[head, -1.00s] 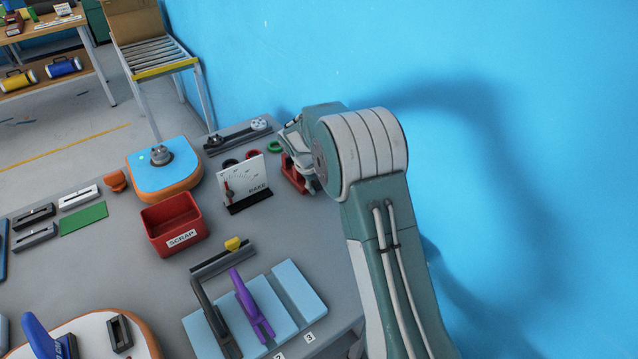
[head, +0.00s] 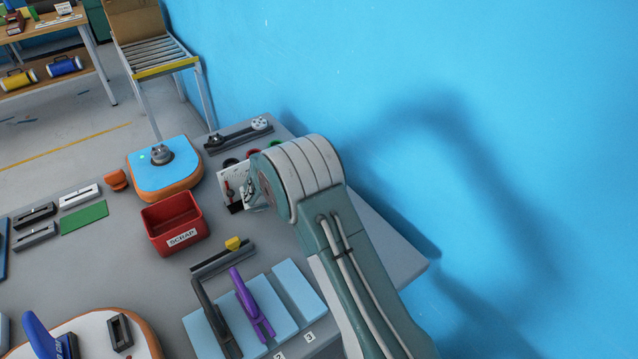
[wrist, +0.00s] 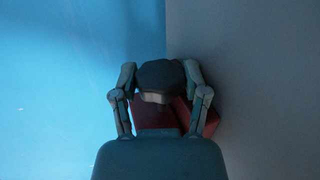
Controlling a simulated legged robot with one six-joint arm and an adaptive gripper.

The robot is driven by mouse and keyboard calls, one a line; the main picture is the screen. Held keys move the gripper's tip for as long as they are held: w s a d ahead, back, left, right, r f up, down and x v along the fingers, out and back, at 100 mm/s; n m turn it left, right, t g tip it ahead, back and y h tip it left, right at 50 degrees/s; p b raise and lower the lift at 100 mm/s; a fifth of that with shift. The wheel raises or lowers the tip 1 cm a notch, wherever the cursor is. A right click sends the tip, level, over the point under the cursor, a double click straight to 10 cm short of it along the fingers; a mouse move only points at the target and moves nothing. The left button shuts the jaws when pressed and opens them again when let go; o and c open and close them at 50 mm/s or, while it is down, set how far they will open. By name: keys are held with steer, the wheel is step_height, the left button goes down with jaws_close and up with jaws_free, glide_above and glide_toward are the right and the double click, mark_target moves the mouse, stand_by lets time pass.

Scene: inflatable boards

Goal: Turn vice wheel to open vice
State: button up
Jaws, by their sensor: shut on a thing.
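In the wrist view, the dark, rounded vice wheel (wrist: 158,70) is between the two fingers of my gripper (wrist: 160,82). The fingers are shut on it from the left and right. The red vice body (wrist: 155,118) shows just below the wheel, partly hidden by the wheel and my wrist. In the head view my arm covers the vice, and only a small part of my gripper shows beside the white gauge card. I cannot tell how far the vice jaws are apart.
The white gauge card (head: 229,178) stands close to my gripper. A red scrap bin (head: 176,238) and a blue inflatable board (head: 152,180) are to the left. Blue strips with a purple handle (head: 246,297) lie in front. The blue wall (head: 520,120) is close on the right.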

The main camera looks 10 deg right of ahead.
steer(key=shift+s+f+h, duration=0.2)
steer(key=shift+f+h, duration=0.15)
steer(key=shift+h, duration=0.45)
steer(key=o, duration=1.1)
steer(key=shift+a, duration=0.1)
steer(key=shift+o, duration=0.2)
